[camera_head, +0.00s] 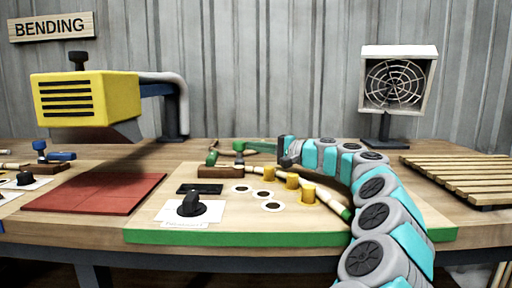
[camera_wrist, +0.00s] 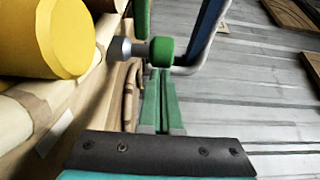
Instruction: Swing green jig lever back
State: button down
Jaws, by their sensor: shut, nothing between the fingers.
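The green jig has a brown block (camera_head: 223,172) on the right-hand board. A green handle (camera_head: 211,158) leans up at the block's left end, and a rounded green knob (camera_head: 239,146) stands behind the block. In the wrist view the knob (camera_wrist: 163,50) sits on a metal shaft, with an upright green piece (camera_wrist: 141,18) beyond it; I cannot tell which is the lever's end. My gripper (camera_head: 250,144) reaches in from the right, its green fingers shut and empty. Its fingertips (camera_wrist: 162,74) are close to the knob; contact is unclear.
Yellow pegs (camera_head: 292,181) and a pale rod (camera_head: 330,202) lie near my arm. A black knob (camera_head: 190,205) is on the board's front left. A yellow heater (camera_head: 85,100) hangs over a red mat (camera_head: 95,191). A fan (camera_head: 397,82) and slatted rack (camera_head: 465,175) stand right.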

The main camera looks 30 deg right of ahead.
jog(key=shift+a, duration=0.15)
jog(key=shift+b+v, duration=0.4)
jog(key=shift+v, duration=3.55)
